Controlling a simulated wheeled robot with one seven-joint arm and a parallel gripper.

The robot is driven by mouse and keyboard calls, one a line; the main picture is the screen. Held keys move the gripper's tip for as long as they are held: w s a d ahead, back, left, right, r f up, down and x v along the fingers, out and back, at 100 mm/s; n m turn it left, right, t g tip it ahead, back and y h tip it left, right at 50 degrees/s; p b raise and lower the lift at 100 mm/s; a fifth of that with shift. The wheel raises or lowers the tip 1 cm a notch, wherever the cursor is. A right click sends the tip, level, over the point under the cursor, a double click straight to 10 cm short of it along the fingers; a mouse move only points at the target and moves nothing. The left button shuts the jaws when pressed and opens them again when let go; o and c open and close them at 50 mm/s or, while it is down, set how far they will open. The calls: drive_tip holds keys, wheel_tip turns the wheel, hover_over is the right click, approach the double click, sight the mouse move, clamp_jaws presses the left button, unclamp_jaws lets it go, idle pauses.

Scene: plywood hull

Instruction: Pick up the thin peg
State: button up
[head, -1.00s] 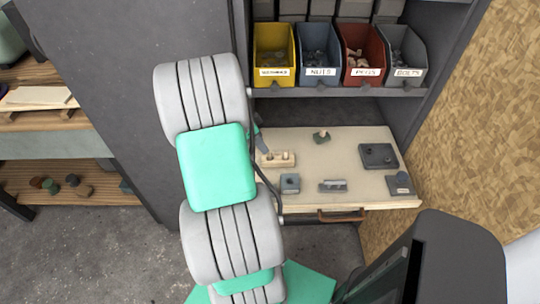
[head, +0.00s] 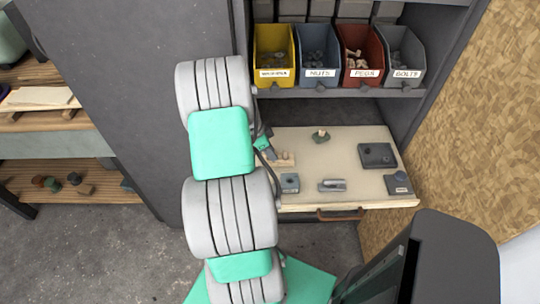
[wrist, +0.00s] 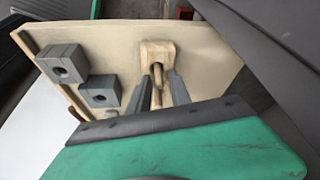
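A pale wooden block (head: 286,159) with upright pegs stands at the left of the pull-out board, partly hidden by my arm. In the wrist view the block (wrist: 157,50) lies just beyond my fingertips, with a slim wooden peg (wrist: 157,72) in line with the gap between them. More peg-like wood shows nearer the camera; I cannot tell which piece is the thin peg. My gripper (wrist: 156,80) is open, its grey fingers on either side of the wood. I cannot tell whether they touch it. In the head view the fingertips are mostly hidden.
Grey blocks (head: 290,183) and (head: 332,185) sit near the board's (head: 350,200) front edge. A dark block (head: 377,155) and a knobbed block (head: 398,183) are right. Labelled bins (head: 320,62) stand above.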

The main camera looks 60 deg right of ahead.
clamp_jaws()
drive_tip(key=shift+r, duration=0.15)
idle(0.4)
